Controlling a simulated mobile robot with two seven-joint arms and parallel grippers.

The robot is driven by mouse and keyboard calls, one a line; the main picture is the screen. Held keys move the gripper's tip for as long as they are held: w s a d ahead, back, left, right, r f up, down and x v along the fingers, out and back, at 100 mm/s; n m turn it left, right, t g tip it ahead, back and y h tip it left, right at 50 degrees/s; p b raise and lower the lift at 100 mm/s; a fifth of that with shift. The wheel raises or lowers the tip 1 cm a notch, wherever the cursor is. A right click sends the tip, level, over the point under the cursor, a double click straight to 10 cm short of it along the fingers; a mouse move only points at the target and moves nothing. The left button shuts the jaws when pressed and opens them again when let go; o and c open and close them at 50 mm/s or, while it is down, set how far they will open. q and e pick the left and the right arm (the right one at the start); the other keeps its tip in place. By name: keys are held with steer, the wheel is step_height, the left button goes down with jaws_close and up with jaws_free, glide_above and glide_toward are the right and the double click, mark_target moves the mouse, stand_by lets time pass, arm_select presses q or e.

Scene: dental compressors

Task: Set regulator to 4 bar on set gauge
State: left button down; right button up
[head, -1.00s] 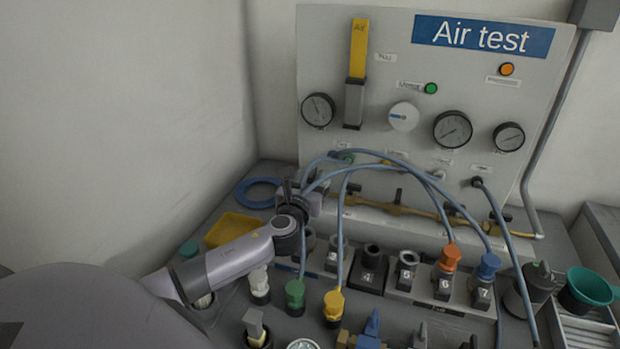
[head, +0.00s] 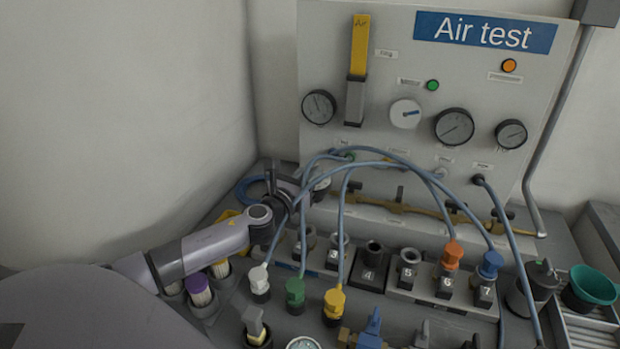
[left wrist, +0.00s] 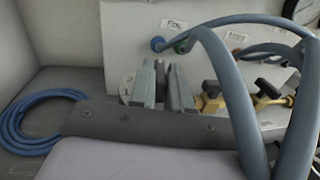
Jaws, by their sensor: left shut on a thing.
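My left gripper (head: 307,181) reaches in from the left to the lower left of the Air test panel (head: 385,60). Its two grey fingers (left wrist: 166,86) stand upright in the left wrist view, shut on a small part, apparently the regulator knob, mostly hidden between them. A round pale dial face, apparently the set gauge (head: 322,186), sits just right of the gripper; a pale dial (left wrist: 127,88) shows left of the fingers in the wrist view. Its reading is too small to make out. My right gripper is not in view.
Blue-grey hoses (head: 400,165) arch right beside the gripper. A brass pipe with valves (head: 400,205) runs along the panel foot. Numbered sockets (head: 370,262) and coloured connectors (head: 295,292) stand in front. A blue hose coil (left wrist: 30,120) lies left.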

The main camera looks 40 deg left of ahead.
arm_select(q)
steer(key=shift+a+f+m+h+b, duration=0.2)
steer(key=shift+m+h+b, duration=0.45)
steer(key=shift+h, duration=0.25)
steer(key=shift+r+m+h, duration=0.2)
steer(key=shift+m+h, duration=0.05)
steer(key=shift+h, duration=0.25)
steer(key=c, duration=1.2)
jaws_free()
steer(key=shift+o, duration=0.2)
steer(key=shift+s+b, duration=0.15)
steer(key=shift+b, duration=0.15)
